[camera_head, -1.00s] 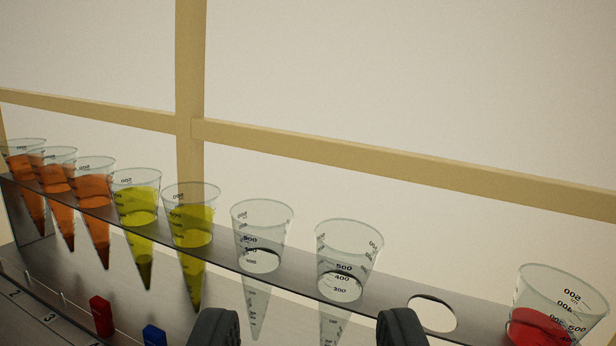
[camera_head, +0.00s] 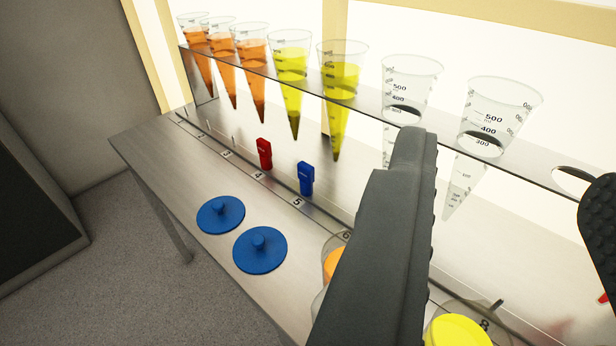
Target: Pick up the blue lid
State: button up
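Two round blue lids with small knobs lie flat on the metal table: one further back (camera_head: 221,214) and one nearer (camera_head: 260,249). My gripper (camera_head: 510,175) is open, with its two dark fingers wide apart and nothing seen between them. The left finger stands to the right of both lids, apart from them in the picture. The right finger is cut off by the right edge. The left finger hides part of the table and a container with orange contents (camera_head: 333,262).
A rack (camera_head: 270,72) holds cone-shaped cups, some orange, some yellow, some empty. A red clip (camera_head: 264,153) and a blue clip (camera_head: 306,179) stand by the numbered strip. A yellow-topped container (camera_head: 458,331) is at the bottom right. The metal table's (camera_head: 165,163) left end is clear.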

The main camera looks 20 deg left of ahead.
aim_at(221, 214)
jog(key=u, duration=1)
